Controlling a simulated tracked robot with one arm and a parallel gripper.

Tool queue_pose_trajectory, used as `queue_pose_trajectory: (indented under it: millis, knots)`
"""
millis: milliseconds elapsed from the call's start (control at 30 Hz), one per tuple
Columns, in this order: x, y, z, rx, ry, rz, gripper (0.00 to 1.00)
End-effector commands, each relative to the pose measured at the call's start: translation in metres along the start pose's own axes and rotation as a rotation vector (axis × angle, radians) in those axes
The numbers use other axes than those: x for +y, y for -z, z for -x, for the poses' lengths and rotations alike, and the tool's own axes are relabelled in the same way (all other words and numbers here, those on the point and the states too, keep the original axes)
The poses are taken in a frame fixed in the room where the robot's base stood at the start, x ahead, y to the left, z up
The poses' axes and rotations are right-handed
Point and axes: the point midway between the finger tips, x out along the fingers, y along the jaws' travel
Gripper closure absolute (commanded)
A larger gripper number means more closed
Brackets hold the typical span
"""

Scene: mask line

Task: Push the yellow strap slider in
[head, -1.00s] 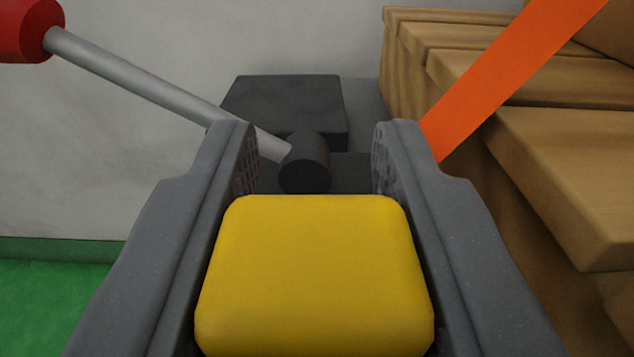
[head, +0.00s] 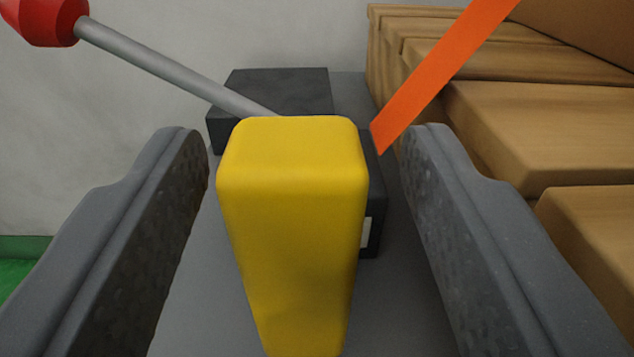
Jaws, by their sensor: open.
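The yellow strap slider (head: 293,220) is a rounded yellow block in the middle of the head view, standing between the two fingers of my gripper (head: 308,150). The fingers are wide open, with a clear gap on each side of the slider, so nothing is gripped. Behind the slider, a dark block with a small pale label (head: 367,232) shows partly; the slider hides most of it. An orange strap (head: 440,75) slants up to the right from beside this block.
A grey lever (head: 170,65) with a red knob (head: 45,18) reaches in from the upper left. A black box (head: 275,92) stands against the pale wall. Stacked cardboard boxes (head: 545,130) fill the right side close to the right finger. Green floor (head: 15,270) shows at lower left.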

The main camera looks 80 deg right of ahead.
Motion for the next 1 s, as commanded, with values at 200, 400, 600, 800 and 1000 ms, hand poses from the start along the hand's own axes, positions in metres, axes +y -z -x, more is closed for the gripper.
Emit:
queue_pose_trajectory:
  millis: [200,400,600,800,1000]
  knots:
    - [0.000,-0.001,0.043,-0.002,0.004,0.003,0.49]
    - [0.001,-0.001,0.076,0.000,0.003,0.003,0.49]
    - [0.002,-0.001,0.096,0.001,0.002,0.001,0.49]
    - [0.003,-0.001,0.103,0.001,-0.002,0.001,0.49]
    - [0.003,-0.001,0.102,0.001,-0.002,0.001,0.49]
